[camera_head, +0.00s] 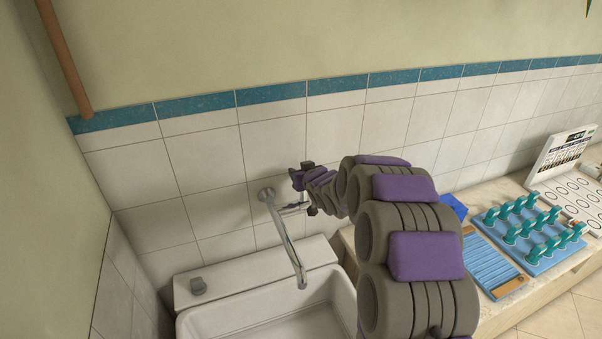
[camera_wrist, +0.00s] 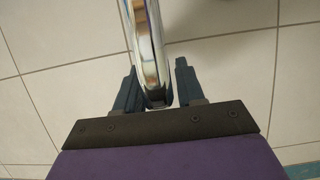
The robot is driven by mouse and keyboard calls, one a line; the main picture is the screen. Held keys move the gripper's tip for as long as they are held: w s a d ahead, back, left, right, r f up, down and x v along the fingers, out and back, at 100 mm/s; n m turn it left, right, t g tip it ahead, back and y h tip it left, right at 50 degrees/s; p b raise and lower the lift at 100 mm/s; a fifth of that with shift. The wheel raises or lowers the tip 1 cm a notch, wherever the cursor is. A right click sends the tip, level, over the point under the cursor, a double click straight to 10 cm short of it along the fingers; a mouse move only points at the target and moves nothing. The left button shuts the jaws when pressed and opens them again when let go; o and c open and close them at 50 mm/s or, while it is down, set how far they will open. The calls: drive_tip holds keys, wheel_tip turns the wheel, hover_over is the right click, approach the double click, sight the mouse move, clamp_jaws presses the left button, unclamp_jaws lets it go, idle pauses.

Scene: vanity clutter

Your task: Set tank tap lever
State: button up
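The chrome tap (camera_head: 285,240) is fixed to the tiled wall, with a round wall plate and a long spout reaching down over the basin. A short lever seems to stick out to the right near the wall plate, partly hidden by my gripper (camera_head: 303,188), which is beside the tap. In the wrist view a shiny chrome part (camera_wrist: 148,45) runs between the two fingers of my gripper (camera_wrist: 157,75). The fingers stand apart, with a visible gap on the right side of the chrome. Whether the left finger touches it I cannot tell.
On the counter at right are a blue rack with teal pegs (camera_head: 535,235), a blue ribbed tray (camera_head: 490,262) and a white panel (camera_head: 562,160).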

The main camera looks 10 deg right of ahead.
drive_tip(key=shift+o, duration=0.9)
drive_tip(key=shift+w+f, duration=0.15)
drive_tip(key=shift+w, duration=0.05)
drive_tip(key=v, duration=1.7)
drive_tip(key=shift+s+r, duration=0.2)
drive_tip(key=shift+s, duration=0.15)
